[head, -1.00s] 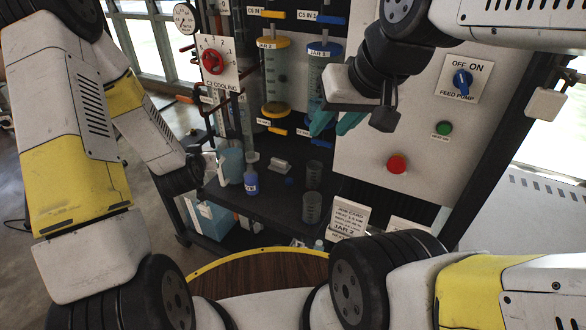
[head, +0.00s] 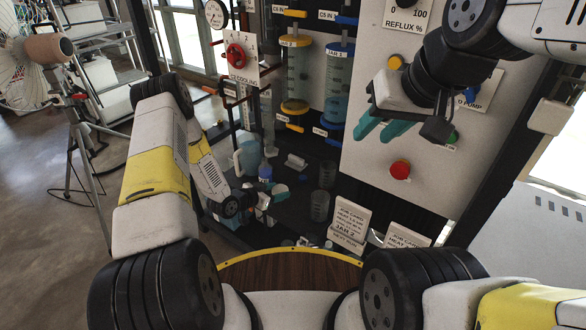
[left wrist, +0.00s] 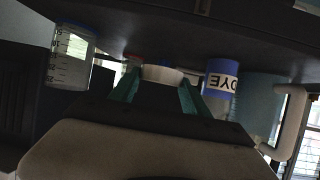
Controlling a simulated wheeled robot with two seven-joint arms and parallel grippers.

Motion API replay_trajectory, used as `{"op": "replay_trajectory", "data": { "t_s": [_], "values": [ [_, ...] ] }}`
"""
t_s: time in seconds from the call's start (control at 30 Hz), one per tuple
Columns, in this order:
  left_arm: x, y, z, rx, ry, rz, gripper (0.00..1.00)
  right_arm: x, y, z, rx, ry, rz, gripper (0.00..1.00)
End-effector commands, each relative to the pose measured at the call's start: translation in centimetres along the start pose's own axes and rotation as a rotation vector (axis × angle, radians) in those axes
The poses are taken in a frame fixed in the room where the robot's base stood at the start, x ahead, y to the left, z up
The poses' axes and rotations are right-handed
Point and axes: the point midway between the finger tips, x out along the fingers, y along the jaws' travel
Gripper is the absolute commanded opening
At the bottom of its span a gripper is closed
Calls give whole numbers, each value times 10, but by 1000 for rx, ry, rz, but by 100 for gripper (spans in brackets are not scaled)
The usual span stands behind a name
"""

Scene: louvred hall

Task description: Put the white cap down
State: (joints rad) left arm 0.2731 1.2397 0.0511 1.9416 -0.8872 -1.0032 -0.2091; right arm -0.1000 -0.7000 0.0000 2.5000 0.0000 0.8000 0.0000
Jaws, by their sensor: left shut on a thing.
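My left gripper (head: 266,197) is low over the dark bench shelf, in front of the blue dye bottle (head: 265,173). In the left wrist view its teal fingers (left wrist: 158,92) are shut on the white cap (left wrist: 163,76), which sits between the fingertips close to the dark shelf surface; I cannot tell whether it touches. That view is upside down, and the dye bottle (left wrist: 221,80) stands beside the cap, apart from it. My right gripper (head: 383,127) is open and empty, raised in front of the panel.
A light blue jug (head: 246,155) stands behind the bottle. Graduated beakers (head: 320,205) stand to the right on the shelf, with job cards (head: 348,222) at its front. A red button (head: 400,170) is on the panel below my right gripper.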

Motion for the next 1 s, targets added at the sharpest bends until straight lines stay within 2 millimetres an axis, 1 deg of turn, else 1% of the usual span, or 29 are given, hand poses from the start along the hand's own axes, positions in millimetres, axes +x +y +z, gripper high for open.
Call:
{"op": "replay_trajectory", "data": {
  "t_s": [0.03,0.1,0.2,0.3,0.57,0.7,0.8,1.0],
  "values": [
    [14,1,-6,4,3,3,17,0,0,0,0,0,0,36],
    [32,1,-12,3,2,2,17,0,0,0,0,0,0,36],
    [53,1,-20,3,2,0,17,0,0,0,0,0,0,36],
    [68,1,-26,1,1,0,17,0,0,0,0,0,0,36],
    [87,1,-34,0,2,0,17,0,0,0,0,0,0,36],
    [96,1,-11,-2,-3,0,17,0,0,0,0,0,0,36],
    [101,1,-1,-1,-2,-1,17,0,0,0,0,0,0,36],
    [101,0,-1,0,0,-1,17,0,0,0,0,0,0,36]
  ]
}}
